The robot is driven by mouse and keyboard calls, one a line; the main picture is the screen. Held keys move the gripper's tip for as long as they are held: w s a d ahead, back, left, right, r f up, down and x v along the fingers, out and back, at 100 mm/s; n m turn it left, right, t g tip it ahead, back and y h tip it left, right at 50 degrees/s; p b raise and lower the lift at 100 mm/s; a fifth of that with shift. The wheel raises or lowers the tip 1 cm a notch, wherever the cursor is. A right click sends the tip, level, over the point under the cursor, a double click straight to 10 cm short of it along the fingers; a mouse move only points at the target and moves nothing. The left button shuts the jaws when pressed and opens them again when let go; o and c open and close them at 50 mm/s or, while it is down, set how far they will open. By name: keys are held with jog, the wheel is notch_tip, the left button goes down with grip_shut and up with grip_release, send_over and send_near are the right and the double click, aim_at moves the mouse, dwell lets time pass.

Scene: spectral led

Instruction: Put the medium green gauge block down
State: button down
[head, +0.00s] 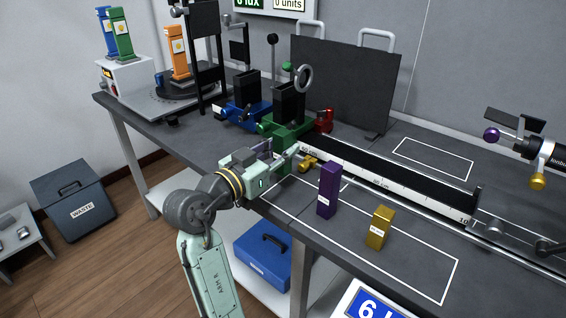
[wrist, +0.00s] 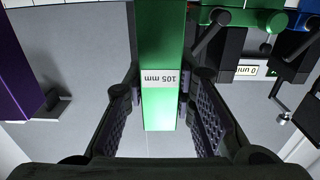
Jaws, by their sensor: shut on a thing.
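My gripper (head: 292,156) is at the front edge of the dark bench, shut on the medium green gauge block (head: 281,166). In the wrist view the green block (wrist: 160,110) sits between both finger pads (wrist: 160,112), with a white label reading 105 mm. In the head view my gripper partly hides the block. I cannot tell whether its lower end touches the bench. A purple block (head: 328,191) and a shorter gold block (head: 379,228) stand upright to its right, inside a white outlined rectangle (head: 446,284) on the bench top.
A graduated rail (head: 400,186) with green (head: 286,128) and blue (head: 245,114) holders runs behind the blocks. A dark upright panel (head: 345,85) stands further back. Bench space right of the gold block is clear. A blue case (head: 263,258) sits on the lower shelf.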

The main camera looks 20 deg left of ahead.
jog(key=shift+f, duration=1.8)
jog(key=shift+f, duration=0.1)
jog(key=shift+f, duration=0.15)
jog(key=c, duration=1.3)
grip_release()
jog(key=shift+c, duration=0.2)
jog(key=shift+r, duration=0.25)
jog(key=shift+s+a, duration=0.1)
jog(key=shift+s, duration=0.05)
jog(key=b+v, duration=0.2)
jog(key=v, duration=0.9)
jog(key=shift+s, duration=0.35)
